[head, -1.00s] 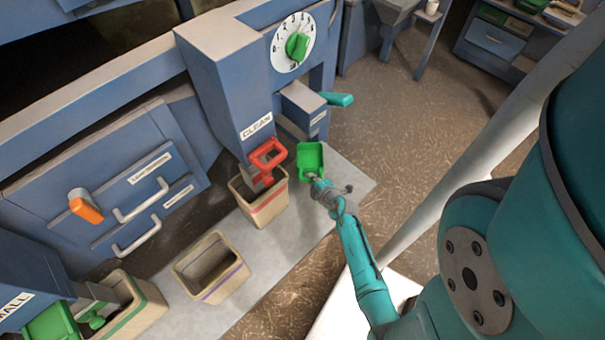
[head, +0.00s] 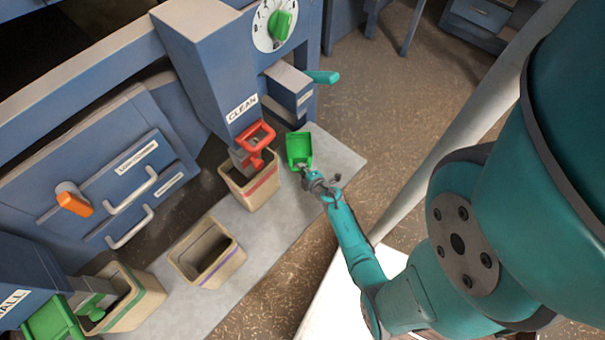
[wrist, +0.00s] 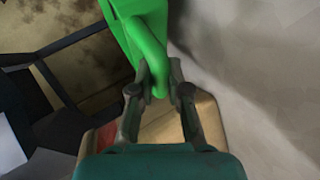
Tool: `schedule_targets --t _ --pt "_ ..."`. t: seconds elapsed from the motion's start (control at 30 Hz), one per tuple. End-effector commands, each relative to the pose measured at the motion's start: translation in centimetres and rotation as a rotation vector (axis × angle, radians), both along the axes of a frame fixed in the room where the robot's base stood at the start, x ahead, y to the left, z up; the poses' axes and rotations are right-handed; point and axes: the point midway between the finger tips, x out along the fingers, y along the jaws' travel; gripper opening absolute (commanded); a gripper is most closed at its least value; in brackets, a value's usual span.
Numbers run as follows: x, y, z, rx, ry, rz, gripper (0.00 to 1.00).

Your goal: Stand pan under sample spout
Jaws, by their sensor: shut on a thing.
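The green pan (head: 299,147) is held by my gripper (head: 309,174) over the grey slab, right of the red-handled clean spout. In the wrist view my gripper (wrist: 160,85) is shut on the green handle of the pan (wrist: 145,40). A blue box with a teal lever (head: 322,77), which looks like the sample spout (head: 290,88), sticks out of the machine behind the pan. The pan is in front of this box in the head view; I cannot tell whether any of it is underneath, or its exact height over the slab.
A bin with a red stripe (head: 262,190) stands under the clean spout, close left of the pan. An empty bin with a purple stripe (head: 225,265) and a green-striped bin (head: 140,305) stand farther left. The slab (head: 340,157) is bare to the right of the pan.

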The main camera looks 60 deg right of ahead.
Motion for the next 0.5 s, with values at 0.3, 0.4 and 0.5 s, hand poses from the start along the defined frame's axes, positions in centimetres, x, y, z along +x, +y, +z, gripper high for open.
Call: schedule_targets --t 0.3,0.4,0.5 --pt "0.0 0.0 -2.6 0.003 0.001 -0.001 0.00" --pt "0.0 -0.1 -3.2 0.001 0.000 -0.002 0.00" --pt "0.0 -0.1 -3.5 -0.001 0.001 -0.002 0.00"
